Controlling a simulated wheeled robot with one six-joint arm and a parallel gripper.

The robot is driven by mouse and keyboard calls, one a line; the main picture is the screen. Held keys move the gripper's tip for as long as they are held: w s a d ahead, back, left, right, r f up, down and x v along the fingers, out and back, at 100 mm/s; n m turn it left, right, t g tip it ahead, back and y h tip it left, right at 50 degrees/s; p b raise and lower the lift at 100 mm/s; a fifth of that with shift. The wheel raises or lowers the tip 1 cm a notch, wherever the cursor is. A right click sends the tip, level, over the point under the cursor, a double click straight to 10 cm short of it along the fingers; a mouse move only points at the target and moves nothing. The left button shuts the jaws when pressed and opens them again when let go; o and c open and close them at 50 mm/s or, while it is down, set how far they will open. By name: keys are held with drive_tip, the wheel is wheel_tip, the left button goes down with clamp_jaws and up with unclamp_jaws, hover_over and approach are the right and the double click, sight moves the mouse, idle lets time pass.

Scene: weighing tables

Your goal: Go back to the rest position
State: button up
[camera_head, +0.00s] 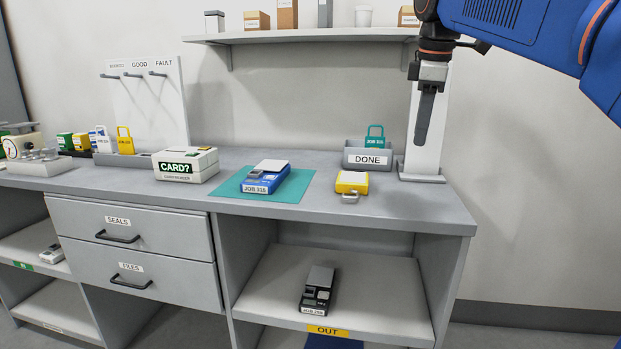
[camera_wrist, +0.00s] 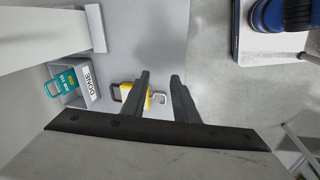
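My gripper (camera_head: 426,125) hangs pointing down above the right end of the worktop in the head view. In the wrist view its two fingers (camera_wrist: 160,77) stand apart with nothing held between them. A yellow padlock-shaped tag (camera_head: 351,183) lies on the worktop below and to the left of my gripper. It also shows in the wrist view (camera_wrist: 128,92), partly hidden behind one finger. My blue arm reaches in from the upper right.
The worktop (camera_head: 420,208) bears a DONE bin (camera_head: 367,159) with a teal tag (camera_head: 375,138), a teal mat (camera_head: 228,188) with a blue JOB 315 device (camera_head: 262,180), and a CARD? box (camera_head: 186,165). A white post (camera_head: 408,140) stands close behind my gripper. A shelf (camera_head: 300,37) hangs above.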

drive_tip(key=s+d+f+m+t, duration=0.1)
drive_tip(key=s+f+m, duration=0.6)
drive_tip(key=s+f, duration=0.7)
drive_tip(key=s+d+f+m+t, duration=0.1)
drive_tip(key=s+d+f+m, duration=0.3)
drive_tip(key=s+f, duration=1.1)
wheel_tip(320, 180, down, 6)
drive_tip(key=m, duration=0.3)
